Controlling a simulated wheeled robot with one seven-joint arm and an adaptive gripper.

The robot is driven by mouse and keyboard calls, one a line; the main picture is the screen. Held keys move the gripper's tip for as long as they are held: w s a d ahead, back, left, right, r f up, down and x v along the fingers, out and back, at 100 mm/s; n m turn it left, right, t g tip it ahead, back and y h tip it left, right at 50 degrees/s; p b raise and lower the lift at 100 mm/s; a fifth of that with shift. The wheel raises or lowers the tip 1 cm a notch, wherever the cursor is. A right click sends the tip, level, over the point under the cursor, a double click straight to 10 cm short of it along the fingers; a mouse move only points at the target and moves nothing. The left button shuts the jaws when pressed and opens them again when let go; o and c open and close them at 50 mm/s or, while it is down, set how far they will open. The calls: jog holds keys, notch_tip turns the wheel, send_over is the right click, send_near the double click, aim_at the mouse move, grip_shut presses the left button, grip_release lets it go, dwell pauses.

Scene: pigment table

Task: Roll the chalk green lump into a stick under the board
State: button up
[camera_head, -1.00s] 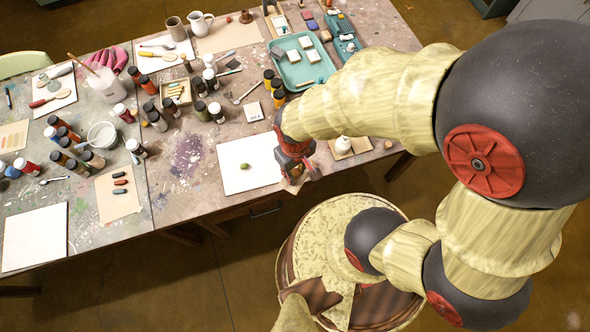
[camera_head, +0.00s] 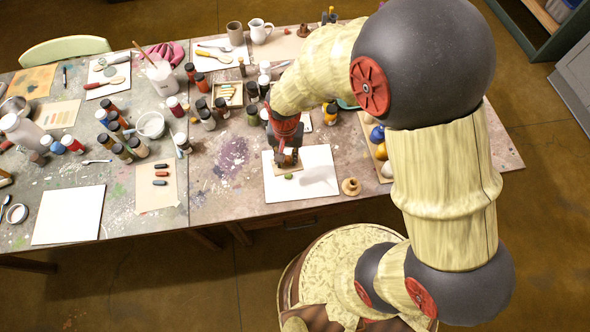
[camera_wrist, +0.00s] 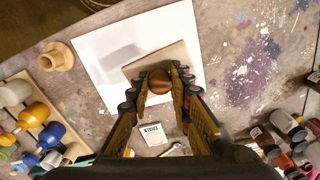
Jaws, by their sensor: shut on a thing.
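The board (camera_head: 275,168) is a small tan square with a round brown knob. My gripper (camera_head: 288,158) is shut on the knob, which shows between the fingers in the wrist view (camera_wrist: 157,85). The board is over the white sheet (camera_head: 312,160); I cannot tell its exact height. The green lump (camera_head: 288,176) shows small at the board's near edge in the head view. In the wrist view the lump is hidden, and the board (camera_wrist: 152,62) lies over part of the white sheet (camera_wrist: 108,50).
A wooden spool-like piece (camera_head: 350,187) stands right of the sheet. Several paint bottles (camera_head: 222,108) stand behind and left. A paint-stained bare patch (camera_head: 230,160) is left of the sheet.

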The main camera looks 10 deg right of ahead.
aim_at(289, 169)
jog(key=shift+s+d+m, duration=0.1)
jog(key=shift+m, duration=0.2)
jog(key=shift+f+b, duration=2.5)
jog(key=shift+f, duration=0.6)
jog(key=shift+f, duration=0.35)
jog(key=shift+s, duration=0.15)
jog(key=shift+s, duration=1.3)
jog(key=shift+w, duration=0.75)
jog(key=shift+w+p, duration=0.1)
jog(key=shift+p, duration=0.2)
